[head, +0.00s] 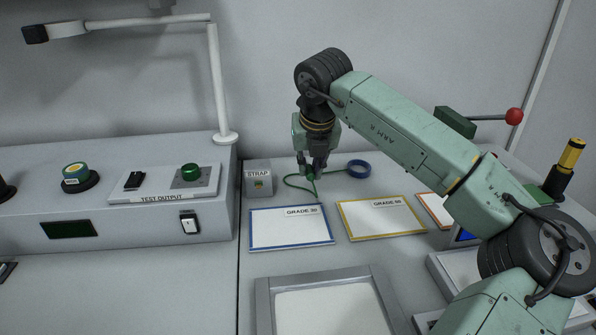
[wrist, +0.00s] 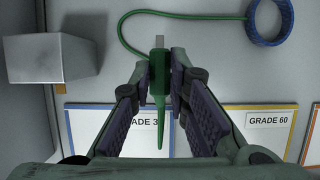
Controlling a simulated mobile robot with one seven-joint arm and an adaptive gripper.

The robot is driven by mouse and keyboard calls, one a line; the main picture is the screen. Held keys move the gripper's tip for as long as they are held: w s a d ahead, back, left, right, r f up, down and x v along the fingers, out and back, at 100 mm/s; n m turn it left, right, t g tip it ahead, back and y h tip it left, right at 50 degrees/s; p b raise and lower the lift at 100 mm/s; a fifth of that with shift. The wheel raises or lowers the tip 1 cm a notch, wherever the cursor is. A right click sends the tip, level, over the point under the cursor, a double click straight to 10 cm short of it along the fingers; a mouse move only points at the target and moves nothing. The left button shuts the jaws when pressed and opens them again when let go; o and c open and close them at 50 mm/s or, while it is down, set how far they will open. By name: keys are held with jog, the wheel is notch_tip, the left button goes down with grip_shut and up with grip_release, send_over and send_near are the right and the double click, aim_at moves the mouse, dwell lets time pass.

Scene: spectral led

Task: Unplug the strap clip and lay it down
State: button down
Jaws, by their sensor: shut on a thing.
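My gripper (head: 313,168) is shut on the green strap clip (wrist: 159,72), just right of the grey STRAP box (head: 258,179). In the wrist view, the clip lies between the two fingertips (wrist: 160,80), with its metal tip pointing up the picture and its tapered green tail pointing down. The clip is apart from the box (wrist: 52,58). A green cord (head: 297,186) runs in a loop to the blue wristband (head: 358,168), which lies on the bench. I cannot tell exactly how high the clip is above the bench.
A blue-edged GRADE 30 mat (head: 290,232) and a yellow-edged GRADE 60 mat (head: 382,222) lie in front of my gripper. A grey-framed tray (head: 262,300) is nearer. The test output console (head: 120,225) stands at left. Bare bench shows around the cord.

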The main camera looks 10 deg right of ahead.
aim_at(311, 181)
jog(key=shift+w+d, duration=0.1)
dwell(0.3)
jog(key=shift+f+b, duration=2)
jog(key=shift+f, duration=0.2)
jog(key=c, duration=1.5)
grip_release()
jog(key=shift+o, duration=0.2)
jog(key=shift+r, duration=0.1)
jog(key=shift+p+v, duration=0.4)
jog(key=shift+v, duration=1.1)
jog(key=v, duration=1.2)
